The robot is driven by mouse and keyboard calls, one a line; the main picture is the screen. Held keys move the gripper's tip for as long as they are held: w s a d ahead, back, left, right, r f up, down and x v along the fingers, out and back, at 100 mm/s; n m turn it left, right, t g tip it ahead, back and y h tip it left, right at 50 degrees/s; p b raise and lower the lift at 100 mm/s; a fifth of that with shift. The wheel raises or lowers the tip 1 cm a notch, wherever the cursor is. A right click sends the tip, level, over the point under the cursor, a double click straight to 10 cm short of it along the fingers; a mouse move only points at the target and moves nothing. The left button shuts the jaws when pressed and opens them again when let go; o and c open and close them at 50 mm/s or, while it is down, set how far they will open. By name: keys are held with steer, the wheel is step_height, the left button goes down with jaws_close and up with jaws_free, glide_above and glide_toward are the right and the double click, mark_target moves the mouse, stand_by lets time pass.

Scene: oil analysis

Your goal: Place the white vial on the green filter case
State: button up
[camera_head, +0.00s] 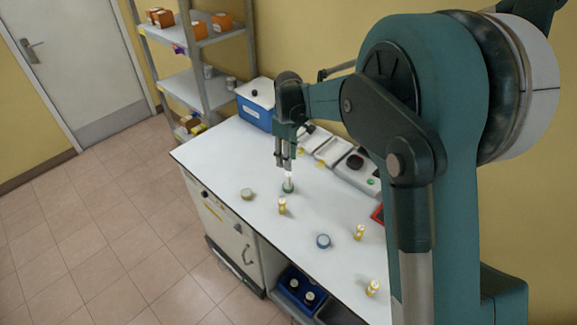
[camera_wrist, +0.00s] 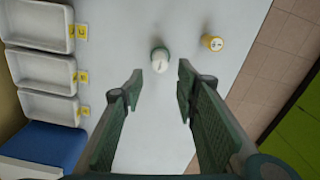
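The white vial (camera_head: 288,175) stands upright on the round green filter case (camera_head: 288,188) on the white bench. In the wrist view the white vial (camera_wrist: 160,64) shows from above, with the green rim of the filter case (camera_wrist: 159,49) around its far side. My gripper (camera_head: 285,164) is right above the vial, pointing down. In the wrist view my gripper (camera_wrist: 160,70) is open, its fingers spread to either side of the vial with gaps visible. It holds nothing. Whether the fingertips still reach down beside the vial's top I cannot tell.
Yellow-banded vials stand on the bench (camera_head: 215,160), the nearest (camera_head: 282,207) also in the wrist view (camera_wrist: 213,43). A beige case (camera_head: 247,194) and a blue case (camera_head: 323,241) lie nearby. White trays (camera_wrist: 46,68) and a blue box (camera_head: 255,115) line the back.

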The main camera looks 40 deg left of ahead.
steer(key=shift+r, duration=0.65)
stand_by(0.6)
